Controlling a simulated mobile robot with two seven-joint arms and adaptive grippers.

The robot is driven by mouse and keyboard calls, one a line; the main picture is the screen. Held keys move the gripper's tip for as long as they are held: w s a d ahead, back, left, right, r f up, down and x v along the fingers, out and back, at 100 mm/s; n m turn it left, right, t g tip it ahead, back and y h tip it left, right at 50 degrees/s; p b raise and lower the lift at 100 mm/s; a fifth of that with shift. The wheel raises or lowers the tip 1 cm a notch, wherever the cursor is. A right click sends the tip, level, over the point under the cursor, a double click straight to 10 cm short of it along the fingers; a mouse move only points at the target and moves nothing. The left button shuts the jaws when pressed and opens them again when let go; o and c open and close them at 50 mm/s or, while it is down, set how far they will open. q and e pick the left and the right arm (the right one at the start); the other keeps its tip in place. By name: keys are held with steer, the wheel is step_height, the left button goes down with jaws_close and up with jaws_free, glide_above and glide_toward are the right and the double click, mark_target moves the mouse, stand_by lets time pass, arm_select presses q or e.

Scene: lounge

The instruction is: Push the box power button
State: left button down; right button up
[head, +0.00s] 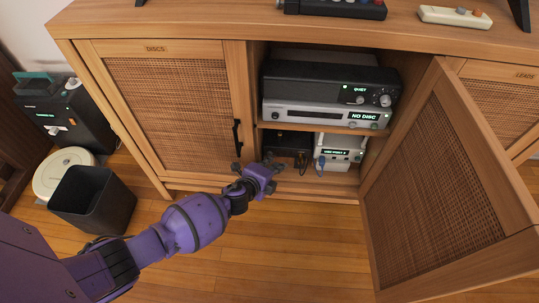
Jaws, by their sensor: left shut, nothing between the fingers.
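A white box (337,154) with a small lit green display stands on the lower shelf of the open cabinet, at the right of the bay. A black unit (287,143) stands to its left on the same shelf, partly in shadow. I cannot make out a power button on either. My left gripper (266,169), purple, is shut and empty in front of the lower left of the opening. It is left of the white box and apart from it in the picture. My right gripper is out of view.
A silver player (325,115) reading "NO DISC" and a dark amplifier (325,84) sit on the upper shelf. The right cabinet door (440,185) stands open; the "DISCS" door (165,110) is shut. A black bin (93,203) stands at the left.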

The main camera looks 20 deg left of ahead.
arm_select(q)
steer(key=shift+w, duration=0.15)
steer(key=shift+w+a, duration=0.1)
steer(key=shift+w, duration=0.15)
steer(key=shift+a, duration=0.1)
stand_by(0.3)
steer(key=shift+s, duration=0.35)
steer(key=shift+s, duration=0.15)
steer(key=shift+s+d+p, duration=0.15)
steer(key=shift+s+d, duration=0.15)
steer(key=shift+s, duration=0.65)
steer(key=shift+s+d+p, duration=0.2)
steer(key=shift+s+d, duration=0.15)
steer(key=shift+s, duration=0.55)
steer(key=shift+s+d+p, duration=0.15)
steer(key=shift+s+d, duration=0.15)
steer(key=shift+s, duration=0.65)
